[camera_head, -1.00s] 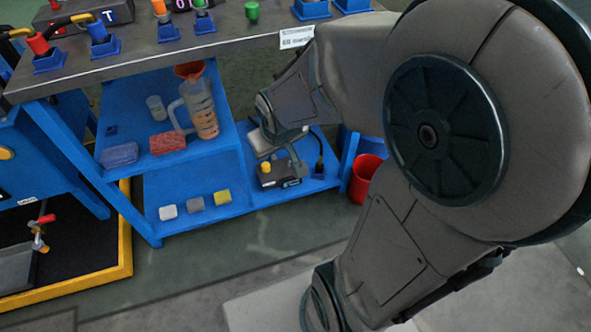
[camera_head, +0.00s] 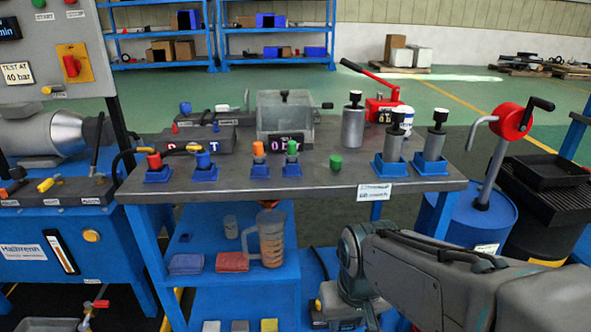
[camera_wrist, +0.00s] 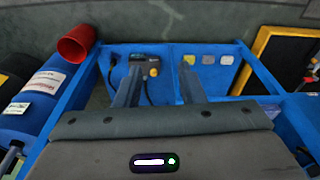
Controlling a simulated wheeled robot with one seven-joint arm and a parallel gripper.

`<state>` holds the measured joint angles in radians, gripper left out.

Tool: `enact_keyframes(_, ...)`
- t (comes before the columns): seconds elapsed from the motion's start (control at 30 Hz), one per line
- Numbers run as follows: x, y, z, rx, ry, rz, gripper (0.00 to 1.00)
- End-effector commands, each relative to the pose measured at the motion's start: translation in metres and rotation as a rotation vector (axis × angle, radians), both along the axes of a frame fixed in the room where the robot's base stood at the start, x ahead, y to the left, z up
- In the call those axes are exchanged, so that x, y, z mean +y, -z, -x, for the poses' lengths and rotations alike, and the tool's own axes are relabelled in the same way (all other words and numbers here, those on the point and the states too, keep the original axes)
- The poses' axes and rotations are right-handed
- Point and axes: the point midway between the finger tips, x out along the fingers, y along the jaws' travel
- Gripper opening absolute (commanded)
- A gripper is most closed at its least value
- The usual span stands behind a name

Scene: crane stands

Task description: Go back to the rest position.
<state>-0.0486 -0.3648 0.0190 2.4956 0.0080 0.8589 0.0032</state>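My gripper (camera_wrist: 160,88) is open and empty in the wrist view, its two grey fingers apart. They point toward the lower shelf of the blue bench. In the head view my arm reaches in from the lower right, and its end is beside the right part of the bench, below the grey top (camera_head: 330,181). The fingertips cannot be made out there. A black device with a yellow button (camera_wrist: 144,62) shows ahead of the fingers in the wrist view; whether it touches them is unclear, but a gap seems to remain.
A measuring jug (camera_head: 271,240) and a red block (camera_head: 232,262) stand on the bench's middle shelf. Small blocks (camera_wrist: 208,60) lie on the lower shelf. A red bucket (camera_wrist: 76,44) and a blue barrel (camera_head: 482,222) are beside the bench. Cylinders in blue holders (camera_head: 390,165) stand on top.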

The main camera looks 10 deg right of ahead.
Motion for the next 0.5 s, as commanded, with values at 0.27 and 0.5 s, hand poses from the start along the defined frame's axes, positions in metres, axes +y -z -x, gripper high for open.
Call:
enact_keyframes(0.27, 0.027, -0.096, -0.017, -0.099, -0.083, -0.005, 0.36)
enact_keyframes(0.5, 0.016, -0.164, -0.012, -0.105, -0.045, -0.004, 0.36)
